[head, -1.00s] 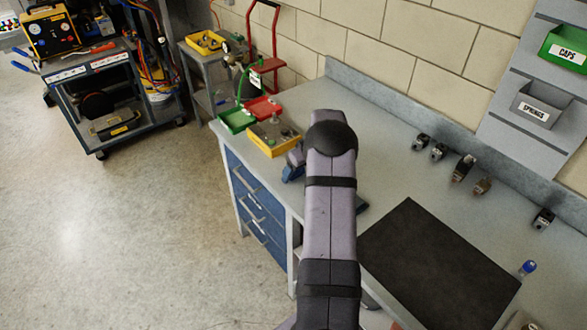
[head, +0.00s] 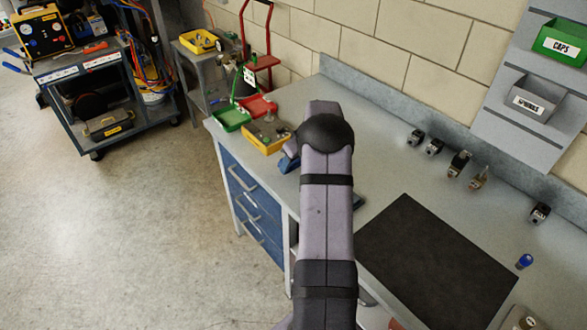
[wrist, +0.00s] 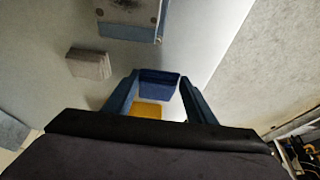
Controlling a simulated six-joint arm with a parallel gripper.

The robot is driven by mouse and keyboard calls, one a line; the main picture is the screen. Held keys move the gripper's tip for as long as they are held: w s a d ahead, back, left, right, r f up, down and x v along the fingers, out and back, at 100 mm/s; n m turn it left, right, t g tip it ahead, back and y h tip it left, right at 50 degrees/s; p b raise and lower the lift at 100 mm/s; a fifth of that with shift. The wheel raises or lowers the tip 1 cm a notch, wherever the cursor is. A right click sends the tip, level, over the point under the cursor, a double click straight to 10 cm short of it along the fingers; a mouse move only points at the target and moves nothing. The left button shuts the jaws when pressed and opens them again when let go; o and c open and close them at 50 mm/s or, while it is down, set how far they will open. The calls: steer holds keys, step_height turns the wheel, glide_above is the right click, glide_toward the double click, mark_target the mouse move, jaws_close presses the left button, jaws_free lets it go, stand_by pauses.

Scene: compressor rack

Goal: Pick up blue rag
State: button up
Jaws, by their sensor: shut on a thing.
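A blue rag (wrist: 158,84) sits between the fingers of my gripper (wrist: 158,97) in the wrist view, and the gripper is shut on it. The blue fingers stand on either side of it. A yellow patch (wrist: 146,108) shows just below the rag; I cannot tell whether it is part of a bin. In the head view my arm hides most of the gripper and the rag. Only a bit of blue (head: 289,162) shows left of my arm, beside the yellow bin (head: 262,144) on the bench; I cannot tell whether it is finger or rag.
Red (head: 258,107) and green (head: 231,118) bins stand at the bench's far left end. A black mat (head: 437,262) and several small fittings lie on the right. A grey block (wrist: 90,64) rests on the bench in the wrist view. Open floor (head: 110,240) lies left.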

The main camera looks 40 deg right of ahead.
step_height(320, 180, up, 8)
steer(key=b, duration=0.2)
steer(key=shift+f, duration=0.15)
steer(key=shift+o, duration=1.3)
steer(key=shift+c, duration=0.8)
steer(key=s+d+r+m+p, duration=0.2)
steer(key=s+d+r+p, duration=0.3)
steer(key=s+d+p, duration=0.15)
steer(key=shift+s+a+f+n+p, duration=0.25)
steer(key=shift+s+f+n, duration=0.1)
steer(key=shift+s+f, duration=0.3)
steer(key=shift+s+a+f+n+p, duration=0.1)
steer(key=shift+s+a+f+n, duration=0.2)
steer(key=shift+s+f, duration=0.3)
steer(key=shift+s+a+f+n+p, duration=0.2)
steer(key=shift+s+f+n, duration=0.15)
steer(key=shift+s+f, duration=0.3)
